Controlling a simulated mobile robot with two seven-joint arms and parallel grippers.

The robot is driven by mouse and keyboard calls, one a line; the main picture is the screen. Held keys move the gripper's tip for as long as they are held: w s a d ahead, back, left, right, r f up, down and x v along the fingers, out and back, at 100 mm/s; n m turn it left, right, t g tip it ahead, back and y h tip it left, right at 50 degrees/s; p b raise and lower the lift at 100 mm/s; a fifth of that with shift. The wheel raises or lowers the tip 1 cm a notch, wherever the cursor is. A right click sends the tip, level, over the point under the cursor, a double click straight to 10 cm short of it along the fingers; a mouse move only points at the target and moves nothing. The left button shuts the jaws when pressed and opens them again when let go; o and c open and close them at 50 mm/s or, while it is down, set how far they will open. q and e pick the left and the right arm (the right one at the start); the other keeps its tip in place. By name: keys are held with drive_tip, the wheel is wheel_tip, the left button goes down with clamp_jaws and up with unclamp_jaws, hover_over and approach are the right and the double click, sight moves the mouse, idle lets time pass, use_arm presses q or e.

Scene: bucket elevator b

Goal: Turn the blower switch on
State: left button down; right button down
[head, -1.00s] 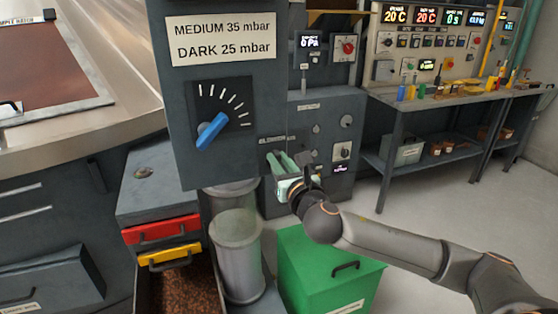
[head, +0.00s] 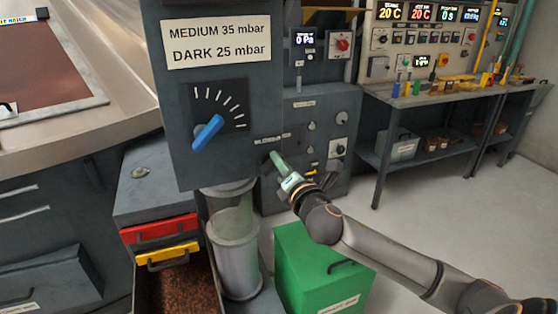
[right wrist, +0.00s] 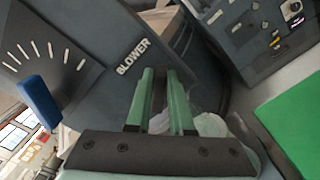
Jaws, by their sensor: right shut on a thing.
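The BLOWER label (right wrist: 133,57) is on a dark grey panel in the right wrist view. My right gripper (right wrist: 160,73) has its two green fingers close together beside this label, shut on the blower switch, which is mostly hidden between and behind the fingertips. In the head view my right gripper (head: 273,156) reaches in from the right, its fingertips at the panel just right of the large grey box. The switch itself is too small and covered to tell its position there. My left gripper is not in view.
A blue dial knob (head: 208,132) is on the grey box left of my gripper. A green bin (head: 310,262) stands below my right arm. A glass cylinder (head: 233,240) stands left of the bin. A bench (head: 400,103) is at the right; floor before it is clear.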

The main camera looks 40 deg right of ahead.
drive_tip(key=shift+d+f+m+p, duration=0.1)
drive_tip(key=shift+f+m, duration=0.1)
drive_tip(key=shift+m, duration=1.05)
drive_tip(key=shift+d+f+m+p, duration=0.1)
drive_tip(key=shift+f+m+p, duration=0.1)
drive_tip(key=shift+m, duration=1.1)
drive_tip(key=shift+f+m+p, duration=0.1)
drive_tip(key=shift+f+m, duration=0.1)
drive_tip(key=shift+m, duration=1.35)
drive_tip(key=c, duration=0.8)
unclamp_jaws()
drive_tip(key=shift+s, duration=0.1)
